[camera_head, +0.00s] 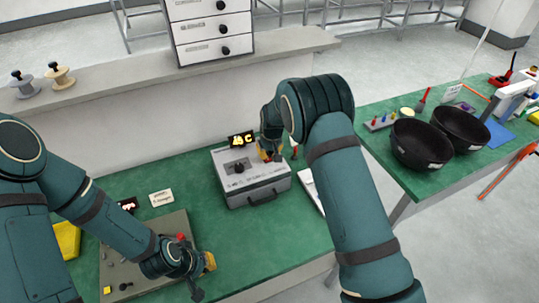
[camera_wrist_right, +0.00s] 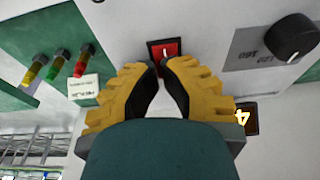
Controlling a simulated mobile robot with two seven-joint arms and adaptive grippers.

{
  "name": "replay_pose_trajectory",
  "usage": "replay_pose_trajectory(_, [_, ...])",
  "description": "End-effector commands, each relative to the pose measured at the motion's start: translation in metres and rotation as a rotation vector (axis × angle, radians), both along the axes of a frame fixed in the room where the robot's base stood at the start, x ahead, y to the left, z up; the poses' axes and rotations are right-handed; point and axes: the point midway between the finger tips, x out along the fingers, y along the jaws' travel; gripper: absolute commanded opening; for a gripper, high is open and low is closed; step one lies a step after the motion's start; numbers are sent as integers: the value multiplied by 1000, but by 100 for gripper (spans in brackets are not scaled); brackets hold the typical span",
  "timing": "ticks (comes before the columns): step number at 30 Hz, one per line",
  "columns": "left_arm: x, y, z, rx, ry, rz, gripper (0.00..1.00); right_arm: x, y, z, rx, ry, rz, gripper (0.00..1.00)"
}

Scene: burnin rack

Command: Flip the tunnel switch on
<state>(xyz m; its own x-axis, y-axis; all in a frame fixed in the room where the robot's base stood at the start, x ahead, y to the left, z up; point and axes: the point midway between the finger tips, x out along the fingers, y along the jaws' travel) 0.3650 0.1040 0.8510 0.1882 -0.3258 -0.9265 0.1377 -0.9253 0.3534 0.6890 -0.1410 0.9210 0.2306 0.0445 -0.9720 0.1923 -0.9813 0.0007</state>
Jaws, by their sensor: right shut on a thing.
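The tunnel box (camera_head: 235,183) is a light grey box on the green bench, with a black dial (camera_head: 238,168) and a lit display (camera_head: 241,140) reading about 40 C. The switch is hidden in the head view. My left gripper (camera_head: 206,265) is low over a grey panel (camera_head: 116,258); its jaw opening is unclear.
Two black bowls (camera_head: 421,143) stand on the right bench. Red, yellow and green indicator pieces (camera_wrist_right: 57,65) are beside the box. A drawer unit (camera_head: 212,30) and two spools (camera_head: 60,77) are on the rear ledge.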

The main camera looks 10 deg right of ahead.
Motion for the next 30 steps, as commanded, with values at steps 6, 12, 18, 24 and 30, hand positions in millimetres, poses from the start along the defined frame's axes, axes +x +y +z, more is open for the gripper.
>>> replay_pose_trajectory(6, [0,0,-1,0,1,1,0,2,0,0,0,1,0,0])
replay_pose_trajectory(12, [-1,0,-2,1,3,0,0,2,0,1,0,1,-1,0])
replay_pose_trajectory(18, [-1,1,11,0,5,1,0,2,-3,24,1,-2,-3,0])
replay_pose_trajectory(24, [-1,1,20,-3,1,-1,0,-10,-9,63,2,-3,-2,0])
replay_pose_trajectory(30, [-1,1,19,-3,2,0,0,-29,-12,99,1,-3,-1,0])
